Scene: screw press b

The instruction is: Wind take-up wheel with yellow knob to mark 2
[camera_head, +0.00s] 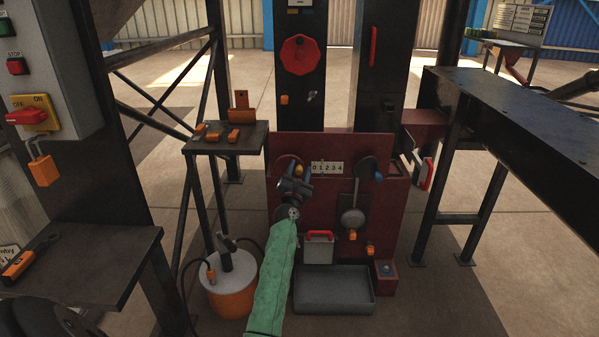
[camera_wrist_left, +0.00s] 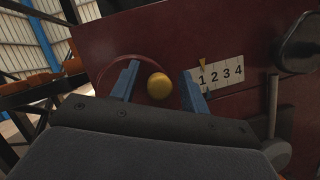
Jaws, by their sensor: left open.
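The take-up wheel (camera_head: 281,160) is a dark red disc on the red panel, mostly hidden by my left gripper (camera_head: 297,178). Its round yellow knob (camera_head: 298,170) faces me. In the left wrist view the yellow knob (camera_wrist_left: 159,86) sits between the two blue fingers of my open left gripper (camera_wrist_left: 160,85), with a visible gap on each side. The white scale (camera_head: 327,168) reads 0 to 4. In the left wrist view a small yellow pointer (camera_wrist_left: 202,63) stands near mark 1 of the scale (camera_wrist_left: 222,74); a finger hides the 0. My right gripper is not in view.
A dark crank with a blue knob (camera_head: 378,176) is right of the scale. A grey tray (camera_head: 334,290) lies below the panel. A small side table (camera_head: 226,150) with orange parts stands left. A dark beam (camera_head: 520,115) runs on the right.

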